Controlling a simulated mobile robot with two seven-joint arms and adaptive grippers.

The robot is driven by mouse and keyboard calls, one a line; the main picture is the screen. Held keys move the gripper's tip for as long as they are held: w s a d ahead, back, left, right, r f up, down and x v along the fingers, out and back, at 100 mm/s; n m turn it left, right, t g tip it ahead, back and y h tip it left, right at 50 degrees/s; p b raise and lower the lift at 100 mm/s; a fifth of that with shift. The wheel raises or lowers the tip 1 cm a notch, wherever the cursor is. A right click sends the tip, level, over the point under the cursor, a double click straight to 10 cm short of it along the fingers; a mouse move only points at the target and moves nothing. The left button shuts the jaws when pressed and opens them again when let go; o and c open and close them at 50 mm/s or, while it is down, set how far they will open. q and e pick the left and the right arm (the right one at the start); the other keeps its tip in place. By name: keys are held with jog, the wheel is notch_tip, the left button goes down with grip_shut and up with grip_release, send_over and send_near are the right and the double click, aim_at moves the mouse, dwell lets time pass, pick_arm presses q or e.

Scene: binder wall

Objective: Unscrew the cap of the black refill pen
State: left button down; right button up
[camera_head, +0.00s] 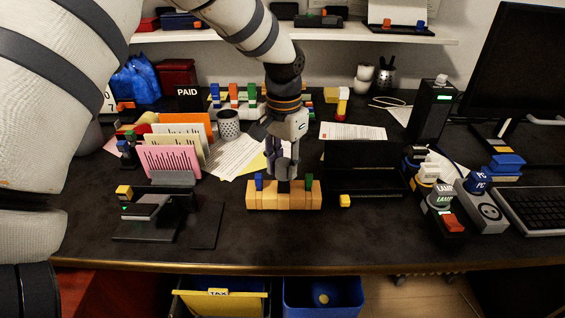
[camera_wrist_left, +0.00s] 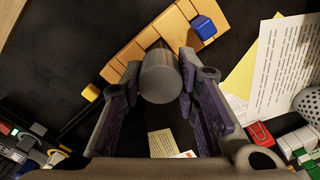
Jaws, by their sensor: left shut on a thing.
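A wooden pen stand (camera_head: 285,199) sits near the table's front edge, with a blue cap (camera_head: 259,182) at its left and a green cap (camera_head: 308,181) at its right. My left gripper (camera_head: 284,172) reaches down over the middle of the stand. In the left wrist view its fingers are shut on a dark grey round cap (camera_wrist_left: 160,77), seen end-on in front of the wooden stand (camera_wrist_left: 150,38). The blue cap (camera_wrist_left: 203,27) stands clear of the fingers. The cap hides what is beneath it, so I cannot tell whether it is still threaded on the pen. My right gripper is not in view.
A black tray (camera_head: 365,182) and a small yellow block (camera_head: 345,201) lie right of the stand. A paper sorter with a pink sheet (camera_head: 168,160) and a black device (camera_head: 147,208) stand left. A mesh cup (camera_head: 229,124) and papers are behind. Bins are below the front edge.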

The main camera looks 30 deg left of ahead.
pick_arm(q)
jog(key=n, duration=0.4)
jog(key=shift+n, duration=1.2)
jog(key=n, duration=0.4)
jog(key=n, duration=0.4)
jog(key=shift+d, duration=0.1)
